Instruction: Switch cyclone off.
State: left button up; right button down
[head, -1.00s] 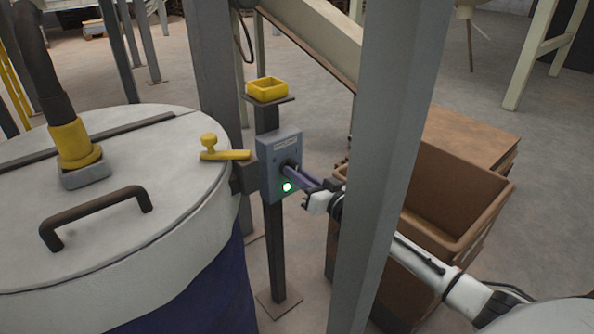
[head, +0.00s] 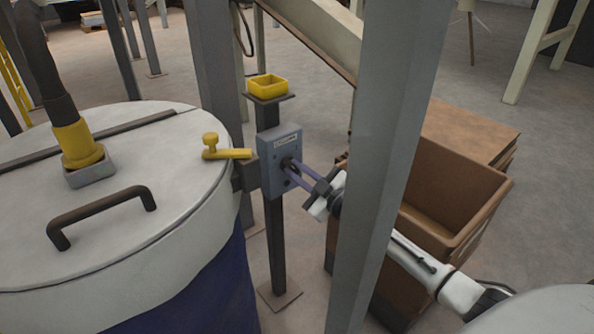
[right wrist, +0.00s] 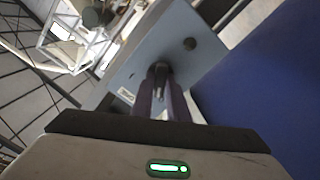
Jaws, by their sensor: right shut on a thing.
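The grey-blue cyclone switch box (head: 268,150) is fixed to a dark post beside the drum. It has a label at its top and a dark rotary knob in its face. My right gripper (head: 290,167) reaches the box from the right, its purple fingers shut on the knob. In the right wrist view, the fingers (right wrist: 158,75) close around the knob, with the box face (right wrist: 150,50) tilted behind them. A dark round fitting (right wrist: 190,43) sits on that face. No green light shows on the box. My left gripper is not in view.
A large white-lidded blue drum (head: 120,230) with a dark handle stands at left. A yellow tray (head: 268,87) tops the post. A grey column (head: 385,170) stands in front of my right arm. A brown crate (head: 455,190) is behind it.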

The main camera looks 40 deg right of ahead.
jog(key=shift+n, duration=0.6)
jog(key=c, duration=1.7)
grip_release()
jog(key=shift+s, duration=0.1)
jog(key=s, duration=0.6)
jog(key=s+p, duration=0.1)
jog(key=s, duration=0.3)
jog(key=shift+s+d, duration=0.1)
jog(key=shift+d, duration=0.3)
